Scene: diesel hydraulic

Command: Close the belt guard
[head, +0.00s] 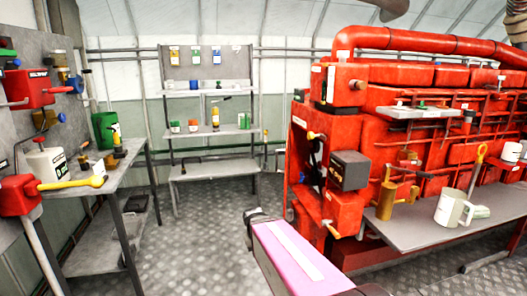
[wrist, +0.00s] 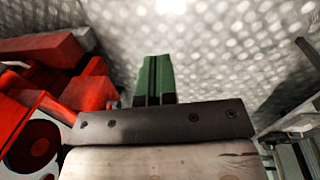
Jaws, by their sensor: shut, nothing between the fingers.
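The red diesel engine (head: 400,110) fills the right side of the head view. I cannot tell for certain which panel is the belt guard. In the wrist view, red engine parts (wrist: 60,60) and a round red disc with a dark ring (wrist: 33,148) show at the left. My gripper (wrist: 153,75) has green fingers together, empty, over the floor and apart from the red parts. In the head view, my arm extends toward the engine's left end; the fingertips are hidden.
A bench (head: 420,220) in front of the engine holds a brass can (head: 386,200) and a pale jug (head: 450,207). A grey shelf (head: 210,165) stands at the back, and a worktable (head: 108,178) at the left. The metal floor (head: 190,240) between is clear.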

